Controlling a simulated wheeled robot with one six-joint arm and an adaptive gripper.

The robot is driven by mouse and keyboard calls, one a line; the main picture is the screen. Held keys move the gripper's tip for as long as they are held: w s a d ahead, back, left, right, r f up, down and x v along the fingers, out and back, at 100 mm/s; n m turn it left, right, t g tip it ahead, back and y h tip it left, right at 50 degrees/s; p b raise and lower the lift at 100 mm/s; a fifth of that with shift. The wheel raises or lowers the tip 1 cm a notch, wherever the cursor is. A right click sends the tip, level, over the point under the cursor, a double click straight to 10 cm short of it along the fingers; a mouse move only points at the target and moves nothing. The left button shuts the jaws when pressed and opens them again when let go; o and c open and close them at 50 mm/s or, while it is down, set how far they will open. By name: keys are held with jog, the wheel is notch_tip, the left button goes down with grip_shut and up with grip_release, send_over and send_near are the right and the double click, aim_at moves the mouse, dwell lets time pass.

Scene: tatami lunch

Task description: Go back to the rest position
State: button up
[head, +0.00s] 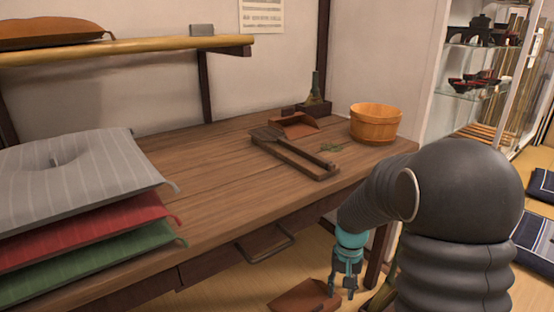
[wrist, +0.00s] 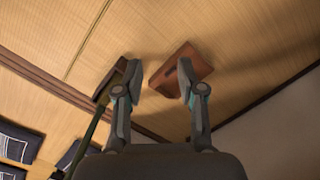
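My gripper (head: 344,290) hangs low in front of the wooden table (head: 220,165), at its right end. In the wrist view my gripper (wrist: 158,82) has its two fingers spread wide apart with nothing between them. A brown dustpan-like piece (head: 303,297) lies on the floor below the gripper, and it also shows in the wrist view (wrist: 196,66) beyond the right fingertip. A dark broom-like thing with a green handle (wrist: 97,118) shows behind the left finger.
The table holds stacked cushions (head: 70,180), a wooden tub (head: 375,123), a dark board (head: 295,157) and a brown dustpan (head: 294,125). A metal handle (head: 270,250) juts from the table's front. Shelves (head: 470,92) and floor cushions (head: 535,240) stand right.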

jog(key=s+r+n+t+p, duration=0.1)
jog(key=s+r+t, duration=0.5)
jog(key=s+r, duration=1.4)
jog(key=shift+a+r+n+t+p, duration=0.4)
jog(key=shift+a+r+n, duration=0.1)
jog(key=shift+r, duration=0.15)
